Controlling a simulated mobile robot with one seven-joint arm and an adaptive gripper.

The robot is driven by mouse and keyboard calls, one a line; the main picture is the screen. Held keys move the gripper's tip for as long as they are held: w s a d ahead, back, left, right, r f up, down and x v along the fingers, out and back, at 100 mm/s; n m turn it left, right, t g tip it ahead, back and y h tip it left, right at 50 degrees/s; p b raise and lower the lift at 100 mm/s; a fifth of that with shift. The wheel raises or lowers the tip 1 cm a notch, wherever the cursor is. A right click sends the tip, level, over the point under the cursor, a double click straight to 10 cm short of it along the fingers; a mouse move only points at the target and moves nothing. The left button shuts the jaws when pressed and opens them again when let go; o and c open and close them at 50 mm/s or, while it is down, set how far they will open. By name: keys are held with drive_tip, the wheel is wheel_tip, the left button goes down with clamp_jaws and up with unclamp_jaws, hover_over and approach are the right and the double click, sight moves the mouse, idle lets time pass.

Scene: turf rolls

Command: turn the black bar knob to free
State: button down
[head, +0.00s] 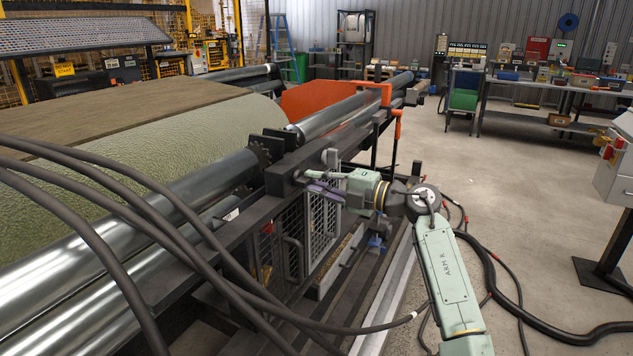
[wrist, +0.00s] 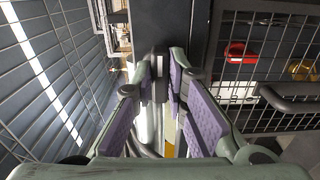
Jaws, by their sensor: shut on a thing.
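My gripper (head: 312,184) reaches left to the dark side frame of the roller machine in the head view. Its pale green fingers with purple pads also show in the wrist view (wrist: 162,82), with a narrow gap between the tips. The tips are closed on a small dark piece, the black bar knob (wrist: 160,90), in front of a dark upright post. Most of the knob is hidden by the fingers. Its marks and which way it points cannot be read. In the head view the fingers cover the knob.
A dark machine beam (head: 285,172) runs just above and left of my gripper. Wire mesh guards (head: 322,222) stand below it, and a bent dark handle (wrist: 290,104) is at right in the wrist view. Thick black hoses (head: 150,220) cross the foreground. Open floor (head: 530,215) lies to the right.

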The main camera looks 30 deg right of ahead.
drive_tip(key=c, duration=1.6)
unclamp_jaws()
drive_tip(key=v, duration=1.2)
